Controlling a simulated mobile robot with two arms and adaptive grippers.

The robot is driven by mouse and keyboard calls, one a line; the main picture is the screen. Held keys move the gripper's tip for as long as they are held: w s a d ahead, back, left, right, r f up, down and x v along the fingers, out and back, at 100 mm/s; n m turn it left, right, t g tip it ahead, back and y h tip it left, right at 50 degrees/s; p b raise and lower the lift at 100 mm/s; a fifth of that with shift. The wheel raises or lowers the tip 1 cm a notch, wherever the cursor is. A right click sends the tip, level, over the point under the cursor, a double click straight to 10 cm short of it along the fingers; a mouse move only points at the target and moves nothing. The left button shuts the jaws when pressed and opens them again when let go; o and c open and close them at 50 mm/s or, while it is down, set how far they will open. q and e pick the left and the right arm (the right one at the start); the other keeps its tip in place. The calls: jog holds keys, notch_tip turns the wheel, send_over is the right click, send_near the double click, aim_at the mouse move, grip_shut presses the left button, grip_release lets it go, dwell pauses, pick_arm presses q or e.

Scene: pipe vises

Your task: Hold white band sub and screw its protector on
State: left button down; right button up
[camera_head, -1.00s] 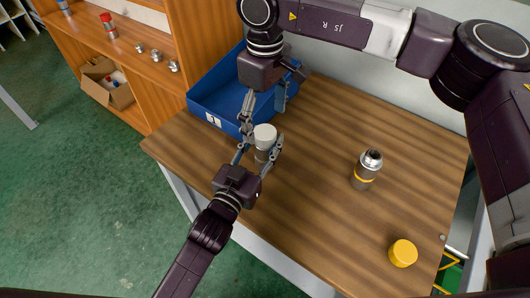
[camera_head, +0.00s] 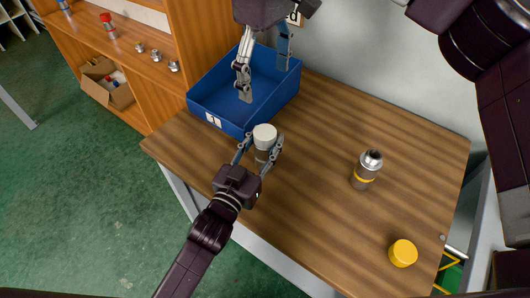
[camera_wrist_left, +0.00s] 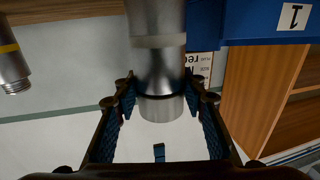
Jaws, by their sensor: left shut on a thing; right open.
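The white band sub (camera_head: 262,155) stands upright on the table, a grey metal cylinder. In the left wrist view it appears upside down, with its white band (camera_wrist_left: 158,41) visible. The white protector (camera_head: 265,131) sits on the sub's top end; it also shows in the left wrist view (camera_wrist_left: 160,108). I cannot tell how far it is threaded. My left gripper (camera_head: 261,146) is shut around the sub, just below the protector. My right gripper (camera_head: 264,68) is open and empty, above the blue bin and apart from the protector.
The blue bin (camera_head: 222,119) stands behind the held sub. A yellow band sub (camera_head: 367,169) stands uncapped to the right, and a yellow protector (camera_head: 403,253) lies near the right front corner. The table (camera_head: 310,190) between is clear. Wooden shelving (camera_head: 150,75) stands at the left.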

pick_arm(q)
jog(key=c, duration=1.1)
grip_release()
jog(key=shift+c, duration=0.2)
jog(key=v, duration=1.2)
